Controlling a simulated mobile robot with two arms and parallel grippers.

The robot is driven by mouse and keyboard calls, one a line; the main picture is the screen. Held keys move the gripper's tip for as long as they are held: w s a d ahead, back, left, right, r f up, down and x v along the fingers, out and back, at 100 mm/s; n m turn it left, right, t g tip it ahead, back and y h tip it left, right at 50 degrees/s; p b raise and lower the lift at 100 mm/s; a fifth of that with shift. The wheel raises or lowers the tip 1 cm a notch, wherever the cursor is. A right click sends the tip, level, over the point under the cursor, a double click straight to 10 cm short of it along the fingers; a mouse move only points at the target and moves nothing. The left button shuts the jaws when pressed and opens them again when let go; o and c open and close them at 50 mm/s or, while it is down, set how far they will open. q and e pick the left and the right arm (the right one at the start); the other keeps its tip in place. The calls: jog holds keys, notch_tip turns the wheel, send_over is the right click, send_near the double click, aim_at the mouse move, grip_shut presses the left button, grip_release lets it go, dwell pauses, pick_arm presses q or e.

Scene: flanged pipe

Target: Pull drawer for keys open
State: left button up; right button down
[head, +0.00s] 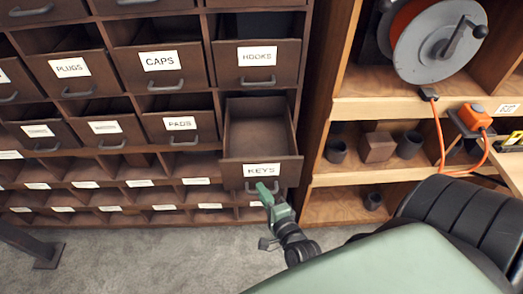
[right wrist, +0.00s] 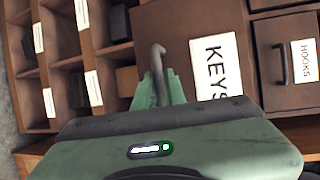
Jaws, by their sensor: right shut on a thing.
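The keys drawer (head: 262,141) stands pulled out from the brown cabinet, and its empty-looking inside shows from above in the head view. Its white KEYS label (head: 262,171) also shows large in the right wrist view (right wrist: 215,67). My right gripper (head: 264,188) is at the front of this drawer, below the label. In the right wrist view its green fingers (right wrist: 160,88) are shut around the dark curved drawer handle (right wrist: 157,58). My left gripper is in neither view.
The HOOKS drawer (head: 257,65) is just above, with the CAPS (head: 160,68) and PADS (head: 180,128) drawers to the left. A wooden shelf (head: 375,108) with a cable reel (head: 438,42) and dark cups stands at the right. Grey carpet (head: 160,258) lies clear in front.

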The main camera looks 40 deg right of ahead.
jog(key=shift+s+a, duration=0.25)
jog(key=shift+s, duration=0.15)
jog(key=c, duration=1.8)
grip_release()
jog(key=b+v, duration=0.1)
jog(key=v, duration=0.6)
jog(key=shift+s+r, duration=0.1)
jog(key=shift+s, duration=0.25)
